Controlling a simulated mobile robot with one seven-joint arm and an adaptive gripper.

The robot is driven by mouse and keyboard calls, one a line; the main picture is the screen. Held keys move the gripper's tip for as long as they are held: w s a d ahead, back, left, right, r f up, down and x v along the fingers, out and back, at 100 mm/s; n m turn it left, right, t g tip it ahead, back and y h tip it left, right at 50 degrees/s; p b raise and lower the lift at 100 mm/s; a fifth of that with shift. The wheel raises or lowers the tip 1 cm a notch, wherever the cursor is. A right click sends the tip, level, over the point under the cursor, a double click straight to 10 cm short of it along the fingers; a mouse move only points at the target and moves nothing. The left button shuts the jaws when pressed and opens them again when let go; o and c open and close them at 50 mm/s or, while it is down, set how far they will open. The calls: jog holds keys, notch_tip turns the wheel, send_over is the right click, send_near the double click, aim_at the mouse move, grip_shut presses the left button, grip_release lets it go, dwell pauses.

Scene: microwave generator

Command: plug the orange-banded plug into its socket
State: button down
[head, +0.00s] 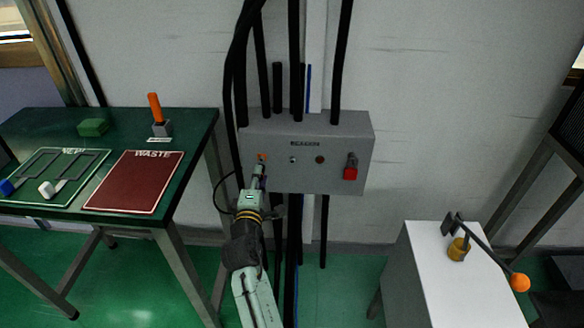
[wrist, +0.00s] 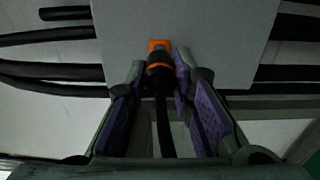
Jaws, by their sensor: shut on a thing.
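The orange-banded plug (wrist: 159,69) is black with an orange ring, and its black cable (wrist: 165,125) runs back between my fingers in the wrist view. My gripper (wrist: 161,82) is shut on the plug, with a purple-padded finger on each side. The plug points at an orange-marked socket (wrist: 159,45) on the grey box. In the wrist view its tip lies over or against the socket; I cannot tell whether it is inserted. In the head view my gripper (head: 260,173) is at the box's left front, just below the orange socket mark (head: 262,156). The plug is mostly hidden there.
The grey wall box (head: 335,126) carries small round fittings and a red switch (head: 350,172) at right. Black conduits (head: 293,60) run above and below it. A green table (head: 206,128) with a WASTE mat (head: 135,182) stands left. A white-topped cabinet (head: 440,275) with a lever stands right.

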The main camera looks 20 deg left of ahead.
jog(key=shift+a, duration=0.1)
dwell(0.3)
jog(key=shift+x, duration=1)
jog(key=shift+p+x, duration=0.3)
jog(key=shift+x, duration=0.65)
dwell(1.1)
jog(key=c, duration=1.3)
grip_release()
jog(key=v, duration=1.2)
